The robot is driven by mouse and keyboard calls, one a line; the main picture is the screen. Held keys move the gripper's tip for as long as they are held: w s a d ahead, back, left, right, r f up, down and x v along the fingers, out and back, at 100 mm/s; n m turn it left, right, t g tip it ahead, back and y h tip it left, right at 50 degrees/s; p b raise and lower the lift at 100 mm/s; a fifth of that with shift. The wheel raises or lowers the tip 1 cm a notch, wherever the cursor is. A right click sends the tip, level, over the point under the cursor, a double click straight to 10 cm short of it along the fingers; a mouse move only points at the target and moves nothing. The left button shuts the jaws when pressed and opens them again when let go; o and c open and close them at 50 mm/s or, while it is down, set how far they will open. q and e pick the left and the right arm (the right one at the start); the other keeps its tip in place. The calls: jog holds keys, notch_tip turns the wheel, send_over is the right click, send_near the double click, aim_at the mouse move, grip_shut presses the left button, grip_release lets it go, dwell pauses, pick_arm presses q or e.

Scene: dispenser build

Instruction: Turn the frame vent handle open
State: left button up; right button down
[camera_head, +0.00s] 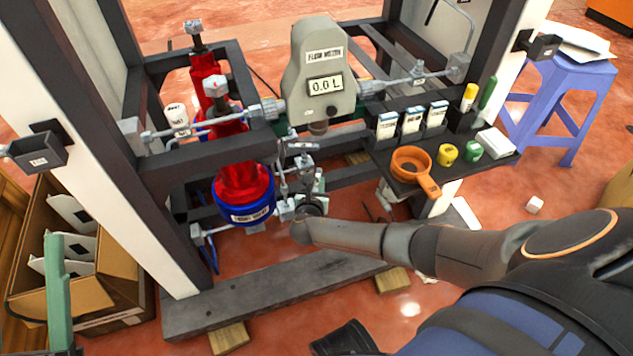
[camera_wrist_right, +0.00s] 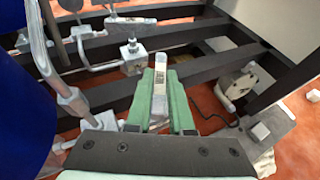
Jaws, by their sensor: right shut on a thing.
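In the right wrist view, a pale grey handle (camera_wrist_right: 159,88) with a small unreadable label stands between the two green fingers of my right gripper (camera_wrist_right: 158,105). The gripper is shut on it, with a finger on each side. In the head view my right gripper (camera_head: 318,188) is small and partly hidden by my own arm, beside the lower pipework right of the red cylinder (camera_head: 240,180). There the handle is hard to make out. A green finger of my left gripper (camera_head: 56,285) shows at the lower left, near a cardboard box; its jaw opening is not clear.
The flow meter (camera_head: 318,80) reads 0.0 L above the pipes. Dark frame bars (camera_head: 270,290) and grey pipes surround the right gripper closely. A black shelf (camera_head: 385,160) holds an orange ring tool (camera_head: 411,162), jars and small boxes. A cardboard box (camera_head: 120,275) stands at left.

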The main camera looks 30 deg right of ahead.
jog(key=shift+s+d+r+n+t+y+p, duration=0.1)
jog(key=shift+s+n+t+y+p, duration=0.05)
jog(key=shift+n+t+y+p, duration=0.35)
jog(key=shift+d+n+t+y+p, duration=0.1)
jog(key=shift+n+t+y+p, duration=0.25)
jog(key=shift+n+y, duration=0.4)
jog(key=shift+n+t+y, duration=0.25)
jog(key=shift+n+y, duration=0.4)
jog(key=shift+d+f+n+t+y, duration=0.1)
jog(key=shift+f+n+t+y, duration=0.15)
jog(key=shift+n+y, duration=0.6)
jog(key=shift+r, duration=0.1)
jog(key=c, duration=0.8)
grip_release()
jog(key=shift+s+r, duration=0.1)
